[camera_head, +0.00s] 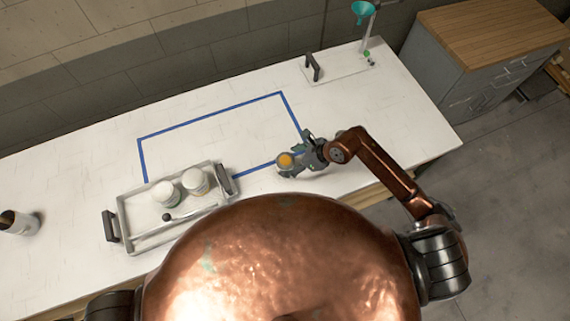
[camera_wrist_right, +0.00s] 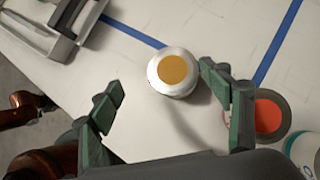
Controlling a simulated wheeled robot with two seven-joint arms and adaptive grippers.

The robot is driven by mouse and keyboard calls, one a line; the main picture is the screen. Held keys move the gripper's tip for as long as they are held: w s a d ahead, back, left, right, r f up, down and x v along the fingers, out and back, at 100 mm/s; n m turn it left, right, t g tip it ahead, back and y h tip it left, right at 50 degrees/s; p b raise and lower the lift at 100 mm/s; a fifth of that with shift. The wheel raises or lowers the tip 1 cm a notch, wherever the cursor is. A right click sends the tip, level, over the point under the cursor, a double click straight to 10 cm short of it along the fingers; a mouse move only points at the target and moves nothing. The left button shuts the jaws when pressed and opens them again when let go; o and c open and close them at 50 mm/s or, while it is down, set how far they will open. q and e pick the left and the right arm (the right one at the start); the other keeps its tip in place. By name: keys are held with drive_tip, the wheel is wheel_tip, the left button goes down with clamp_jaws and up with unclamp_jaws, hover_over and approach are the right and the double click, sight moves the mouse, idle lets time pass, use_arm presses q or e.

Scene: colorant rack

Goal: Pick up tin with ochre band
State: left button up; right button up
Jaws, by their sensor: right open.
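The tin with the ochre top (camera_head: 285,160) stands on the white table near its front edge, just right of the tray. In the right wrist view the tin (camera_wrist_right: 174,72) shows its round ochre disc and pale side, apparently upright. My right gripper (camera_head: 297,155) is open, with its fingers pointing toward the tin. In the wrist view its green fingers (camera_wrist_right: 160,82) are spread wide. The tin is at the fingertips, closer to the right-hand finger, and nothing is gripped. The red-topped tin (camera_wrist_right: 268,116) is partly hidden behind that finger. My left gripper is out of view.
A grey tray (camera_head: 125,215) with black handles holds two white-topped tins (camera_head: 195,180) (camera_head: 165,193) and a small dark knob. Blue tape (camera_head: 210,115) outlines an empty area behind. A white tin (camera_wrist_right: 304,152) stands at the wrist view's right edge. A dark cup (camera_head: 18,222) stands far left.

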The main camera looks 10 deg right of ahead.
sight(285, 163)
drive_tip(key=shift+d+f+h, duration=0.3)
drive_tip(key=shift+d+f, duration=0.3)
drive_tip(key=shift+d, duration=0.1)
drive_tip(key=shift+w+d+f, duration=0.1)
drive_tip(key=shift+w+f, duration=0.05)
drive_tip(key=shift+f, duration=0.2)
drive_tip(key=p+x, duration=0.2)
drive_tip(key=x, duration=0.5)
drive_tip(key=shift+d+f, duration=0.1)
drive_tip(key=shift+f, duration=0.1)
drive_tip(key=shift+c, duration=0.6)
drive_tip(key=c, duration=1.2)
drive_tip(key=shift+w+r, duration=0.1)
drive_tip(key=shift+c, duration=0.2)
